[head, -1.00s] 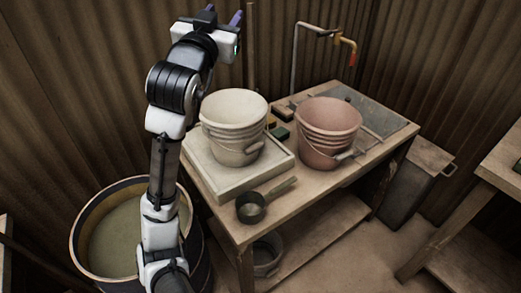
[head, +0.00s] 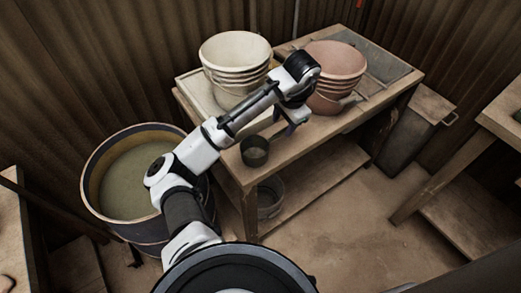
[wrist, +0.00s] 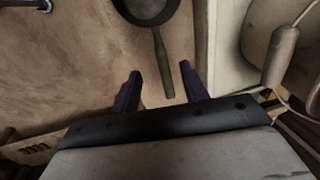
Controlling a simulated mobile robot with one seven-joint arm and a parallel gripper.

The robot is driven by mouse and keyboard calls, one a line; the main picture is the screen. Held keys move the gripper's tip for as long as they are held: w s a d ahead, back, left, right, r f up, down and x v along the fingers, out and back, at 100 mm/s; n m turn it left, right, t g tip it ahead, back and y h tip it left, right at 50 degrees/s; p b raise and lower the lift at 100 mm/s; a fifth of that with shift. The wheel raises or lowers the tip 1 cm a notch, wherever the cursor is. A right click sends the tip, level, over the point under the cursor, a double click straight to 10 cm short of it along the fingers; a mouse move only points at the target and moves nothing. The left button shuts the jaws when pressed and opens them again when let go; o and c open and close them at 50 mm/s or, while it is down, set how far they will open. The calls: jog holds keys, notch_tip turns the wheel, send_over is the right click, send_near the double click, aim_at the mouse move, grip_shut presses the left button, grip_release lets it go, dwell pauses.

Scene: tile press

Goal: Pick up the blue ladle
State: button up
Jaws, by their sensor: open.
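The only ladle in view is dark grey-green, not clearly blue. Its bowl (head: 254,155) lies near the front edge of the wooden table (head: 300,150). In the head view my gripper (head: 298,122) is low over the table, right of the bowl.
A cream bucket stack (head: 234,55) stands on a pale tray (head: 188,87) behind my arm. A pink bucket stack (head: 336,62) stands close behind my gripper. A large barrel (head: 92,165) is at the left. The table's front right part looks clear.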

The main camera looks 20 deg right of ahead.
aim_at(278, 134)
jog(key=shift+w+a+f+b, duration=0.2)
jog(key=shift+w+f, duration=0.05)
jog(key=shift+f, duration=1)
jog(key=shift+w+a+f+b, duration=0.15)
jog(key=shift+w+f+b, duration=0.1)
jog(key=shift+f, duration=1)
jog(key=shift+w+a+f+b, duration=0.2)
jog(key=shift+f, duration=1.05)
grip_shut()
